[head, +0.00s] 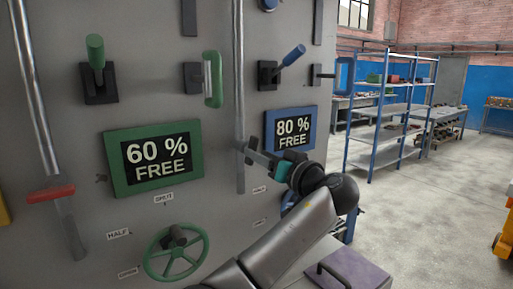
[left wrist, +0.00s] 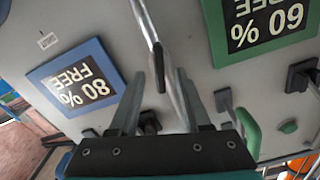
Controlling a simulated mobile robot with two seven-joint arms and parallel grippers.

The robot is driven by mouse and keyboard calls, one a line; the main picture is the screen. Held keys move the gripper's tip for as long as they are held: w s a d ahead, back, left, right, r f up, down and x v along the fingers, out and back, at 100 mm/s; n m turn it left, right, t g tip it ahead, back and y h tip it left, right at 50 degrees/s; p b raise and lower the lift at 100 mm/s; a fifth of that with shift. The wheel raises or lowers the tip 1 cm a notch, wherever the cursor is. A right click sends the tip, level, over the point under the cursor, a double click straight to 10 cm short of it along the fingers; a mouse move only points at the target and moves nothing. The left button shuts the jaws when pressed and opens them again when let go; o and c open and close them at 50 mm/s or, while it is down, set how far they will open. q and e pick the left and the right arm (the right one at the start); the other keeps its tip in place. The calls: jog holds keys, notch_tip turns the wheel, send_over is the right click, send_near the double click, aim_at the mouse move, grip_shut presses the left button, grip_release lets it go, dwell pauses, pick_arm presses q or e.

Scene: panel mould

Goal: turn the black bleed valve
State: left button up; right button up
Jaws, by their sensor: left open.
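A dark handle (left wrist: 158,68), which looks like the black bleed valve, sits on the right-hand metal pipe (head: 239,70) on the grey panel. In the left wrist view it shows between my fingers, apart from the panel signs. My left gripper (head: 246,151) is open, its fingertips pointing at the panel beside this pipe; it also shows in the left wrist view (left wrist: 157,78). The gripper partly hides the handle in the head view, and I cannot tell whether a finger touches it. My right gripper is out of view.
A green "60 %" sign (head: 153,158) and a blue "80 %" sign (head: 290,129) flank the pipe. A green lever (head: 96,52), green handle (head: 213,79), blue lever (head: 291,56), red handle (head: 51,193) and green handwheel (head: 176,273) stick out. Open floor lies right.

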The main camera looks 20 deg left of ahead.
pick_arm(q)
jog(key=shift+x, duration=1.2)
grip_shut()
